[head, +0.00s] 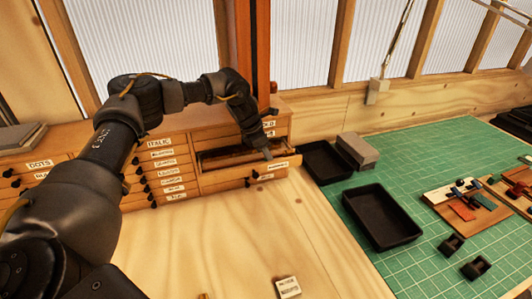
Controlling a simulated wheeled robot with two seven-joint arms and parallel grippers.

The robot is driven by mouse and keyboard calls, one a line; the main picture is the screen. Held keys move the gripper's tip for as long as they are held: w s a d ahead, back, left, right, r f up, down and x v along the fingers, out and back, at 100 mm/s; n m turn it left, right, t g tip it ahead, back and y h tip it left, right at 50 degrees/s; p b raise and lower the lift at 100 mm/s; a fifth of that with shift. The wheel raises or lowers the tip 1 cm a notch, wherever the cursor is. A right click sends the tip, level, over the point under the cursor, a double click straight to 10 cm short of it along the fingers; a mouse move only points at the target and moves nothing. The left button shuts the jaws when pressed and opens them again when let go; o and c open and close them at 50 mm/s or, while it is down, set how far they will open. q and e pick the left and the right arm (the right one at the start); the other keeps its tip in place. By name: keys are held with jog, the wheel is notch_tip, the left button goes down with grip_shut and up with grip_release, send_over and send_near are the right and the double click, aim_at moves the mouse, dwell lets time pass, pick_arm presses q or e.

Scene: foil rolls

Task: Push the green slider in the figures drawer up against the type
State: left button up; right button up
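One drawer (222,180) of the wooden cabinet is pulled out, with a small label on its front too small to read surely. My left gripper (267,154) points down at the right end of this open drawer, by its front edge. Its fingers are small and dark, and I cannot tell whether they are open, shut or touching anything. The green slider and the type cannot be made out; the drawer's inside is only partly visible, at a shallow angle. My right gripper is not in view.
Closed labelled drawers (163,175) stand left of the open one. Black trays (382,217) and a grey block (357,150) lie on the green mat (350,238) to the right. A small label card (288,287) lies on the bare wooden bench in front.

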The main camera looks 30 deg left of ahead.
pick_arm(q)
jog(key=shift+a+r, duration=0.15)
jog(key=shift+r, duration=0.2)
jog(key=b+v, duration=0.4)
jog(key=v, duration=0.6)
